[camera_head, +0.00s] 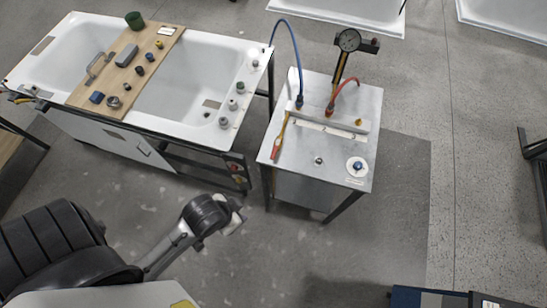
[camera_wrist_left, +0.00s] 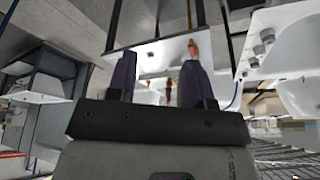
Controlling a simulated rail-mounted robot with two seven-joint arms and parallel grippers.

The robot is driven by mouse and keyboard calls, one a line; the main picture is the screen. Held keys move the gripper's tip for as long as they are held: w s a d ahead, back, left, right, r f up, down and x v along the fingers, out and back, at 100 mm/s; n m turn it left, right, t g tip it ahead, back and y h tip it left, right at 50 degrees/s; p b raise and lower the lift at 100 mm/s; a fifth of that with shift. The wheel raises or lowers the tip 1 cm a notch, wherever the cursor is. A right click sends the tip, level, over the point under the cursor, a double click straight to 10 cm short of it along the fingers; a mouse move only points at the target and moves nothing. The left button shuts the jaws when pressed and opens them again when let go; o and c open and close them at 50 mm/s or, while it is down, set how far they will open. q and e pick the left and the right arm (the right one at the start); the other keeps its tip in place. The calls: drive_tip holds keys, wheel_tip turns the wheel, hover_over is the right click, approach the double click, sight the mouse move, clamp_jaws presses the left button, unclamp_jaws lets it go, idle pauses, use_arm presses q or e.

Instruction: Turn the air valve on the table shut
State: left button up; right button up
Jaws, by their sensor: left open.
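A small metal table (camera_head: 335,150) stands right of the tub. On its front right, a blue knob (camera_head: 357,166) sits on a round white base with a label below it. A lever with a red end (camera_head: 275,148) hangs over the table's left side; it seems to show in the left wrist view (camera_wrist_left: 192,48). I cannot tell for certain which is the air valve, or its setting. My left gripper (camera_head: 237,216) is in front and left of the table, apart from it. In the left wrist view its fingers (camera_wrist_left: 157,75) are open and empty. My right gripper is out of view.
A white bathtub (camera_head: 195,75) carrying a wooden board (camera_head: 100,88) stands left. Floor in front of the table is clear.

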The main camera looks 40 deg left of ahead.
use_arm(q)
drive_tip(key=w+f+n+t+b, duration=0.1)
drive_tip(key=w+f+b, duration=0.2)
drive_tip(key=f+b, duration=0.95)
drive_tip(key=w+f+t+b, duration=0.1)
drive_tip(key=w+f+b, duration=0.2)
drive_tip(key=f+b, duration=0.95)
drive_tip(key=n+t+y+b, duration=0.6)
drive_tip(key=t+y+b, duration=0.3)
drive_tip(key=b, duration=0.4)
approach(273, 154)
drive_tip(key=shift+t+h, duration=0.7)
drive_tip(key=x, duration=0.2)
drive_tip(key=b+x, duration=0.1)
drive_tip(key=x, duration=0.2)
drive_tip(key=a+f+x, duration=0.1)
drive_tip(key=x, duration=0.2)
drive_tip(key=shift+s, duration=0.2)
drive_tip(key=shift+b+x, duration=0.4)
drive_tip(key=shift+x, duration=0.5)
drive_tip(key=shift+w+r, duration=0.1)
drive_tip(key=shift+w, duration=0.05)
